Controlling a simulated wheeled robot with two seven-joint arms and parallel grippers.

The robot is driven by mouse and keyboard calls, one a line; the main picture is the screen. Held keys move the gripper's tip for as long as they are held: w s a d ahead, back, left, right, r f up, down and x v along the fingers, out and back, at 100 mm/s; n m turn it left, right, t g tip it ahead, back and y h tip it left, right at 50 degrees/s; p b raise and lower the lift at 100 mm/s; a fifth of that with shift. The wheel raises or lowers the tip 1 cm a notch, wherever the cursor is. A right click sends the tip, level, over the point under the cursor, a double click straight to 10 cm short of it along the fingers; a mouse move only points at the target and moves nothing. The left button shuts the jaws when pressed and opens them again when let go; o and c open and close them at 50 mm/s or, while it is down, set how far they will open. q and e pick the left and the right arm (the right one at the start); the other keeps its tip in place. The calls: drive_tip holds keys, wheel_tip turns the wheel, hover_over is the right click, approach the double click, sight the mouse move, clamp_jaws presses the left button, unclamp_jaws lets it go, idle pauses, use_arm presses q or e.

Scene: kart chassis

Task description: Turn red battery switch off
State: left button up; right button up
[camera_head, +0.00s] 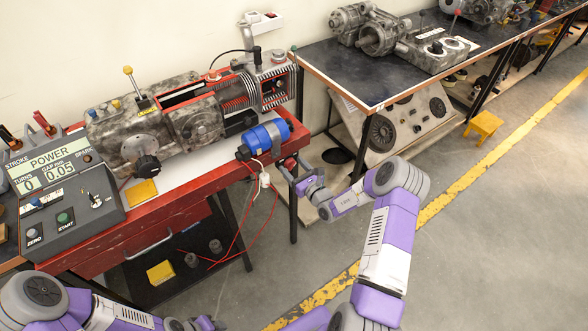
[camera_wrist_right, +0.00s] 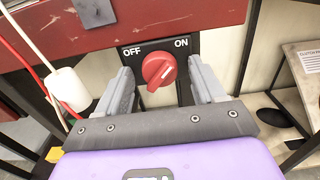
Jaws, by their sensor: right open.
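The red battery switch (camera_wrist_right: 158,70) is a round knob on a black plate (camera_wrist_right: 133,62) marked OFF at left and ON at right. In the head view my right gripper (camera_head: 291,172) is at the right end of the red bench, below the blue cylinder, and hides most of the switch. My left arm shows at the bottom left; its fingers are not visible.
The red bench (camera_head: 205,183) carries a grey engine assembly (camera_head: 140,135), a blue cylinder (camera_head: 264,138) and a control box (camera_head: 68,205). A white plug (camera_wrist_right: 66,88) on red and white cables hangs just left of my right gripper. Open floor lies to the right.

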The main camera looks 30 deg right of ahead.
drive_tip(key=shift+c, duration=0.5)
drive_tip(key=c, duration=1)
drive_tip(key=shift+o, duration=0.2)
drive_tip(key=shift+n, duration=0.3)
drive_tip(key=shift+n+p, duration=0.8)
drive_tip(key=shift+n, duration=7.8)
